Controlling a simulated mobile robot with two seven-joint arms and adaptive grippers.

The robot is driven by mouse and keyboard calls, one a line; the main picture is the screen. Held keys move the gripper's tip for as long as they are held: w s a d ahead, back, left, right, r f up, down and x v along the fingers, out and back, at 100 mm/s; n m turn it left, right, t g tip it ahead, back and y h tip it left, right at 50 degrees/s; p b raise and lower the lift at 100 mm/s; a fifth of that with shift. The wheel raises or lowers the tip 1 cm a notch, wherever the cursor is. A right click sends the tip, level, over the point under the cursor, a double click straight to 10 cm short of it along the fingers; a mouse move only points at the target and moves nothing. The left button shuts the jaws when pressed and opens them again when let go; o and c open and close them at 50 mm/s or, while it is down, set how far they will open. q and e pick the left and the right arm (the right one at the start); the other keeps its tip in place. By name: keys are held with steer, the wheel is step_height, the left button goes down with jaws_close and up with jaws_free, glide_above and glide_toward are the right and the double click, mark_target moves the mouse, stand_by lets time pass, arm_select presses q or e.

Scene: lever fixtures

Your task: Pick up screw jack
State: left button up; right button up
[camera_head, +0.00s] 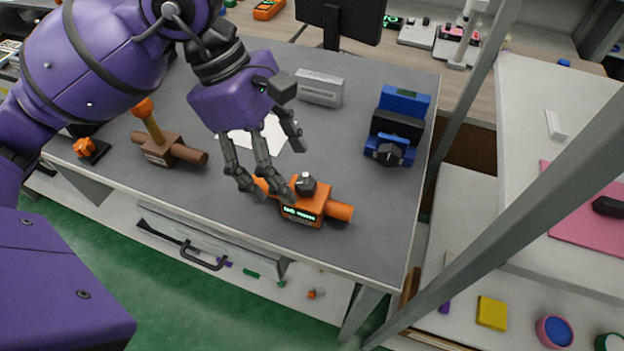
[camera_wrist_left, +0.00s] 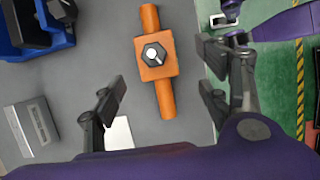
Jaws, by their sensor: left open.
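An orange fixture (camera_head: 302,212) with a thick orange bar through it, a black knob on top and a small lit display lies near the table's front edge. I take it as the screw jack. It also shows in the left wrist view (camera_wrist_left: 156,66), seen from above. My left gripper (camera_head: 277,167) is open and empty, just above and to the left of the fixture's body in the head view. In the left wrist view its fingers (camera_wrist_left: 160,84) stand apart on either side of the bar, with clear gaps.
On the grey table (camera_head: 240,205) stand a brown lever fixture (camera_head: 165,150), a small orange item on a black base (camera_head: 88,149), a grey box (camera_head: 320,88) and a blue fixture (camera_head: 395,125). A white sheet (camera_head: 275,132) lies behind the gripper. A grey post (camera_head: 450,190) rises at right.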

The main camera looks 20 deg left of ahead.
mark_target(303, 193)
arm_select(q)
steer(key=shift+w+f, duration=0.25)
steer(key=shift+w, duration=0.15)
steer(key=shift+s+d+f, duration=0.1)
steer(key=shift+d+f, duration=0.1)
steer(key=shift+f, duration=0.1)
steer(key=shift+s+d+f, duration=0.2)
steer(key=shift+d+f, duration=0.15)
steer(key=shift+f, duration=0.25)
steer(key=shift+s+d+f, duration=0.15)
steer(key=shift+d+f, duration=0.15)
steer(key=shift+f, duration=0.3)
steer(key=x, duration=0.2)
steer(key=shift+w+d+f, duration=0.15)
steer(key=shift+w+f, duration=0.1)
steer(key=shift+f, duration=0.05)
steer(key=shift+d+f, duration=0.15)
steer(key=shift+f, duration=0.35)
steer(key=shift+c, duration=1)
steer(key=c, duration=1.3)
steer(key=shift+o, duration=0.2)
arm_select(e)
steer(key=shift+s+d+r, duration=0.15)
arm_select(q)
steer(key=shift+r, duration=0.1)
arm_select(e)
steer(key=shift+s, duration=0.1)
